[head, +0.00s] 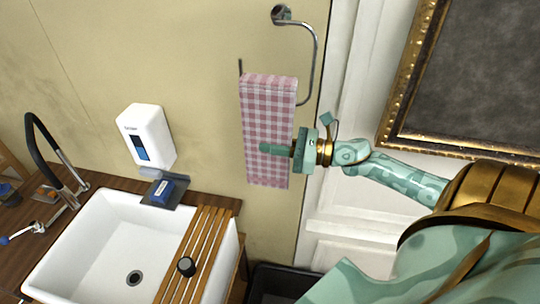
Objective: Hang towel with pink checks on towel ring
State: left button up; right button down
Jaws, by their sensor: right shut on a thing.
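The towel with pink checks (268,110) hangs against the beige wall, its upper edge level with the lower part of the metal towel ring (315,60). The ring's tip shows at the towel's upper left and its curved side at the right. The towel seems draped over the ring's lower bar, which it hides. My right gripper (276,150) comes from the right and is shut on the towel's right edge, below mid-height. One green finger lies in front of the cloth; the other is hidden. My left gripper is not in view.
A white soap dispenser (146,136) is on the wall to the left. Below are a white sink (75,245) with a wooden slatted rack (196,255) and a black faucet (42,135). A gilt frame (400,95) hangs at right. A dark bin (280,283) stands below the towel.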

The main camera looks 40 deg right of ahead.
jog(key=w+d+b, duration=0.4)
jog(key=d, duration=0.1)
notch_tip(320, 180, down, 8)
jog(key=b, duration=0.7)
jog(key=shift+w+d+b, duration=0.3)
jog(key=shift+d+b, duration=0.05)
jog(key=shift+d, duration=0.05)
jog(key=c, duration=1.4)
grip_release()
